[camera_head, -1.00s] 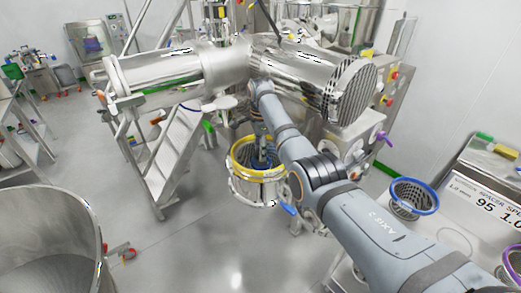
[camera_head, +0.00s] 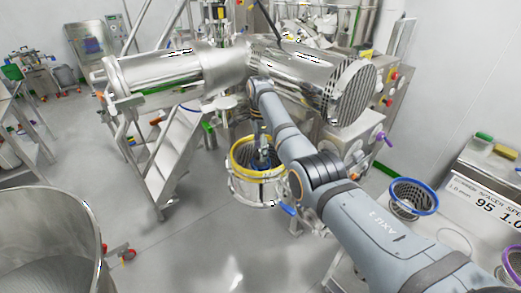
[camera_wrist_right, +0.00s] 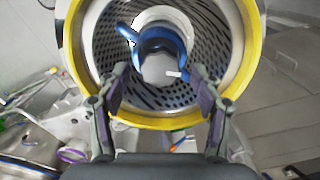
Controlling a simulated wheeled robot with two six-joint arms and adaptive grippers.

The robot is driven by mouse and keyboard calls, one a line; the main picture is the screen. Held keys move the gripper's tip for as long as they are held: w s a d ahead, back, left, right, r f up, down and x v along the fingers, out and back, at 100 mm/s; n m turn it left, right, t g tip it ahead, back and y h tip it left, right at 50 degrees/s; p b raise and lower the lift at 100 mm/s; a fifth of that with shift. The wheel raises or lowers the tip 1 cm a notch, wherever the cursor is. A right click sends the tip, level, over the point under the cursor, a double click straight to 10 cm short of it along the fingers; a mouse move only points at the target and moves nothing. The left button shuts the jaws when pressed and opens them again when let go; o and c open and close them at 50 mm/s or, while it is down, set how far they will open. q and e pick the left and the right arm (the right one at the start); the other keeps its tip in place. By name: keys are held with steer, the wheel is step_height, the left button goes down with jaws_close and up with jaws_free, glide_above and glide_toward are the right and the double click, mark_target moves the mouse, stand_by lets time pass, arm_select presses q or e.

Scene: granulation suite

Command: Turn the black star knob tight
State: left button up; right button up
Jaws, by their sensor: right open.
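My right gripper (camera_head: 263,157) is over the mouth of a steel drum with a yellow rim (camera_head: 237,150). In the right wrist view the gripper (camera_wrist_right: 160,78) is open, its two fingers apart with nothing held between them. Beyond the fingers, the yellow rim (camera_wrist_right: 80,60) surrounds a perforated screen (camera_wrist_right: 105,45) and a blue rotor-like part (camera_wrist_right: 128,33) at its centre. I cannot make out a black star knob in either view; it may be hidden or too small to tell. My left gripper is not in view.
Steel steps (camera_head: 168,155) stand left of the drum. A large steel bowl (camera_head: 45,225) is at lower left. A blue-rimmed screen basket (camera_head: 414,209) sits on the right bench. Open floor lies in front of the drum.

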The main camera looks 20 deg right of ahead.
step_height(320, 180, up, 12)
steer(key=shift+f, duration=0.25)
stand_by(0.3)
